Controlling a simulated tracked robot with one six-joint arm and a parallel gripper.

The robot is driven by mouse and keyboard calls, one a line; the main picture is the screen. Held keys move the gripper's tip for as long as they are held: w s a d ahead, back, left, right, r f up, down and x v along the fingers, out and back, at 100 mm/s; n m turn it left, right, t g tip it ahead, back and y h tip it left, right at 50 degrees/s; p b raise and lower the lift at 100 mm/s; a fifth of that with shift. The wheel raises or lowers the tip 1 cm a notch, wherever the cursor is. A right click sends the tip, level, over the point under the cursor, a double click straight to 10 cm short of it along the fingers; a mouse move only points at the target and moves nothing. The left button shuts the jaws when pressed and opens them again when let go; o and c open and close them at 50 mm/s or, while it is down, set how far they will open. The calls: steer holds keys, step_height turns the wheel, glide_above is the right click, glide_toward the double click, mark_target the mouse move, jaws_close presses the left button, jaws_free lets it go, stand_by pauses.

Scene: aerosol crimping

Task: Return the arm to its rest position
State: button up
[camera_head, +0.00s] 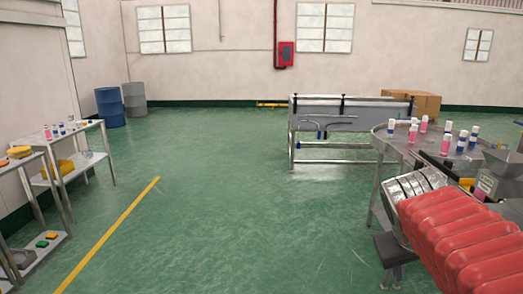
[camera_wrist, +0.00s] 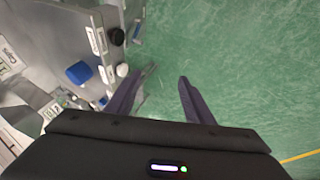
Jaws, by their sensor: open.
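My gripper (camera_wrist: 160,80) shows in the wrist view with its two dark fingers spread apart. Only green floor shows between the fingers, so it is open and empty. The left finger is close in the picture to a white round cap (camera_wrist: 122,70); I cannot tell whether they touch. I cannot make out the gripper in the head view. The round metal table (camera_head: 382,134) at the right carries several pink-capped and blue-capped cans (camera_head: 447,143).
A metal conveyor (camera_head: 345,108) stands behind the round table.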

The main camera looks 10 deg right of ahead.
steer(key=s+a+f+t+y, duration=0.1)
steer(key=s+a+f+y, duration=0.1)
steer(key=a, duration=0.8)
steer(key=s+a+f+n+t+y, duration=0.1)
steer(key=s+a+f+y, duration=0.2)
steer(key=a, duration=0.7)
step_height(320, 180, down, 2)
steer(key=shift+s+a+f, duration=0.1)
steer(key=shift+s+a, duration=0.1)
steer(key=shift+s, duration=0.65)
steer(key=shift+c, duration=0.6)
